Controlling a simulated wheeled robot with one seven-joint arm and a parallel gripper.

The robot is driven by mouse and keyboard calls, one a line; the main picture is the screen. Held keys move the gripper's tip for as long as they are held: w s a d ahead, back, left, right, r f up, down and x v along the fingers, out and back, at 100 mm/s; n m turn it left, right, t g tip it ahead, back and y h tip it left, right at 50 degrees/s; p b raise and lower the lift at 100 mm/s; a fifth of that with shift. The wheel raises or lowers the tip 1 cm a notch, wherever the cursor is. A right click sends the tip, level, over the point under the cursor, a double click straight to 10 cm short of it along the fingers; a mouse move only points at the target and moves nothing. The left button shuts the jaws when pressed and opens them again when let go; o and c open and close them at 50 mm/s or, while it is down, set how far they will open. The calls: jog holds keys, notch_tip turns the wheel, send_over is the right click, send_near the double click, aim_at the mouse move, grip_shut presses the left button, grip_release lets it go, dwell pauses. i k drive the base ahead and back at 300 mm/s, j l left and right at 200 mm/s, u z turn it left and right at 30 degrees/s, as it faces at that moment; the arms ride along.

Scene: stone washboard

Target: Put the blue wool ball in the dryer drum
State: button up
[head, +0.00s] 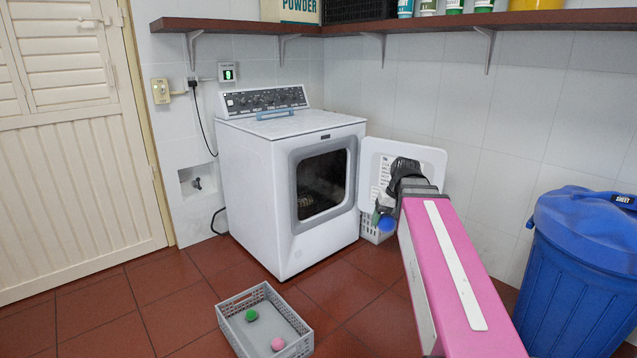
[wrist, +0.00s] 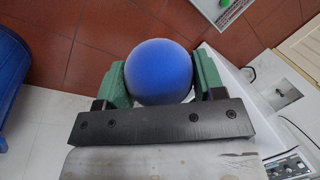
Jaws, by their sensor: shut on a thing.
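The blue wool ball (wrist: 158,72) is held between the green fingers of my gripper (wrist: 160,80) in the wrist view. In the head view the ball (head: 386,223) shows small below my gripper (head: 381,218), in front of the open dryer door (head: 430,158). The white dryer (head: 255,190) stands at the back wall. Its dark drum opening (head: 322,184) faces right and forward, to the left of my gripper. The drum's inside is mostly dark; something pale shows low inside, and I cannot tell what it is.
A grey crate (head: 222,312) on the floor holds a green ball (head: 251,315) and a pink ball (head: 278,344). A white basket (head: 370,232) stands behind the held ball. A blue bin (head: 575,285) is at the right.

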aim_at(313, 210)
jog(key=i+l+u, duration=0.4)
jog(key=i+l, duration=0.2)
jog(key=i+l+u, duration=0.15)
jog(key=l, duration=0.4)
jog(key=i+l+u, duration=0.2)
jog(key=i+l, duration=0.15)
jog(key=i+l+u, duration=0.3)
jog(key=i+l, duration=0.2)
jog(key=i, duration=0.15)
jog(key=i+l+u, duration=0.3)
jog(key=i+l, duration=0.25)
jog(key=i+l+z, duration=0.1)
jog(key=z, duration=0.2)
jog(key=i+l+u, duration=0.15)
jog(key=u, duration=0.2)
jog(key=l, duration=0.1)
